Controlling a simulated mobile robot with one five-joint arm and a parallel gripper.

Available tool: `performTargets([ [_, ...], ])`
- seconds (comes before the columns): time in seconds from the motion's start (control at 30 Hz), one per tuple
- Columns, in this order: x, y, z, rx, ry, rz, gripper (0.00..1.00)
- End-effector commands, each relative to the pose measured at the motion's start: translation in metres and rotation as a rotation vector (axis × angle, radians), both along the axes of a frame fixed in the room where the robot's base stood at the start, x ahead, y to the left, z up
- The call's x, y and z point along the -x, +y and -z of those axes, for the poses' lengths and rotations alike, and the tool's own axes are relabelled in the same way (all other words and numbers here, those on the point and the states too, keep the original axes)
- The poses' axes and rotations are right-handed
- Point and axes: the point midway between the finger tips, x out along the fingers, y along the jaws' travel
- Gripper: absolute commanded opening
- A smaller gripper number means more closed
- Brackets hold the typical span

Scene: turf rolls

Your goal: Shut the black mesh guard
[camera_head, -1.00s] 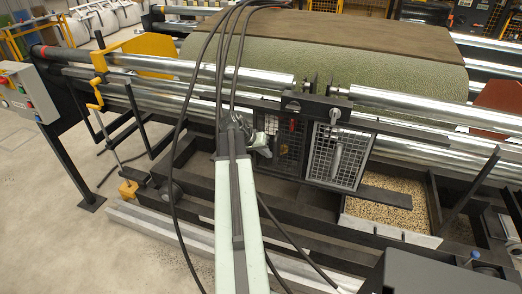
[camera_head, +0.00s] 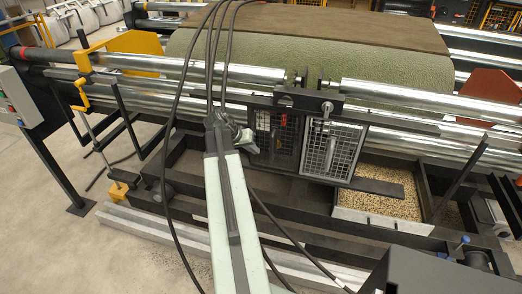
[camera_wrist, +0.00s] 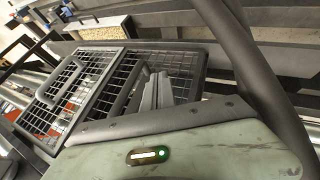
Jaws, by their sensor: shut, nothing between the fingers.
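The black mesh guard shows as a framed mesh panel with an upright handle (camera_head: 327,148), right of a dark mesh-backed bay (camera_head: 268,150) with a red part inside. I cannot tell for certain how far the guard stands open. In the wrist view the panel with the handle (camera_wrist: 48,118) is at the left, and more dark mesh lies beside it, behind my fingers. My gripper (camera_head: 250,147) is at the left side of the bay, left of the handle. In the wrist view its fingers (camera_wrist: 156,90) are together and empty, over the mesh; contact cannot be told.
Shiny rollers (camera_head: 400,97) run across above the guard, with a green turf roll (camera_head: 390,66) behind. A gravel-filled tray (camera_head: 385,222) is at the lower right. A dark flat bar (camera_head: 375,187) juts out right of the guard. Concrete floor is free at the left.

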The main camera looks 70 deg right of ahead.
Motion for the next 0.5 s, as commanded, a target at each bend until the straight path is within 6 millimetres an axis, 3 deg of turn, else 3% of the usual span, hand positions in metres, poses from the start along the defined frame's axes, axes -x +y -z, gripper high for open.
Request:
performTargets([
  [0.03, -0.004, 0.009, -0.028, -0.001, 0.001, -0.004, 0.00],
  [0.2, -0.019, 0.031, -0.061, 0.000, 0.000, -0.005, 0.00],
  [0.5, -0.031, 0.048, -0.080, -0.001, -0.002, -0.003, 0.00],
])
